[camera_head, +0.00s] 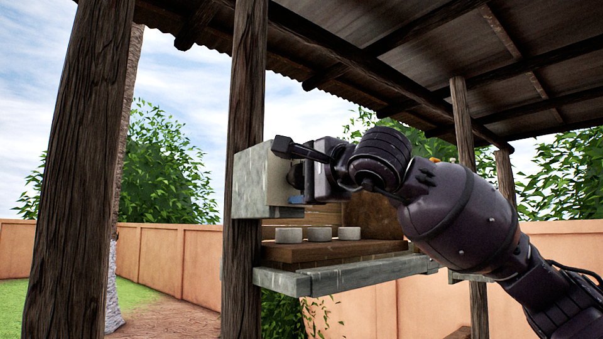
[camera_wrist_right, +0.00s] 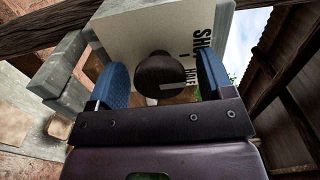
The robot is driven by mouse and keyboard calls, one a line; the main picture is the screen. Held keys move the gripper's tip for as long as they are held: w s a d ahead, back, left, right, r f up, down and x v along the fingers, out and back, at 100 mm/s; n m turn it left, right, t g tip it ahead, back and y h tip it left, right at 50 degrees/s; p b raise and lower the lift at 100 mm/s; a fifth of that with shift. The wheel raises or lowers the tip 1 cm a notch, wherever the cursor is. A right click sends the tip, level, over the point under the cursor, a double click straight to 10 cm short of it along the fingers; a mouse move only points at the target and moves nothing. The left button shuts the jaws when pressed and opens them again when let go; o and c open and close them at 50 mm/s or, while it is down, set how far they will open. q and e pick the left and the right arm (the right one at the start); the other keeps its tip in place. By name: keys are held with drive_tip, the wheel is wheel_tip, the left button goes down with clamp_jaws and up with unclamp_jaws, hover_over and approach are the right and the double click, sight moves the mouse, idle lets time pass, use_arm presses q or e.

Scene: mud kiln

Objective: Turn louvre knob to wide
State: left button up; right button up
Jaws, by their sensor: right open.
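The louvre knob (camera_wrist_right: 163,76) is dark and round, with a pale line on its lower face. It sits on a pale panel (camera_wrist_right: 130,24) in the right wrist view. Black lettering beginning "SH" shows on the panel right of the knob, partly covered by a finger. My right gripper (camera_head: 298,178) is open in front of the box-like panel housing (camera_head: 249,183) in the head view. Its two blue fingers stand on either side of the knob, with visible gaps. I cannot tell how deep they reach around it. My left gripper is not in view.
A dark wooden post (camera_head: 243,120) stands by the housing. A corrugated roof hangs overhead. Open yard lies to the left.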

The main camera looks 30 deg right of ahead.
drive_tip(key=c, duration=0.9)
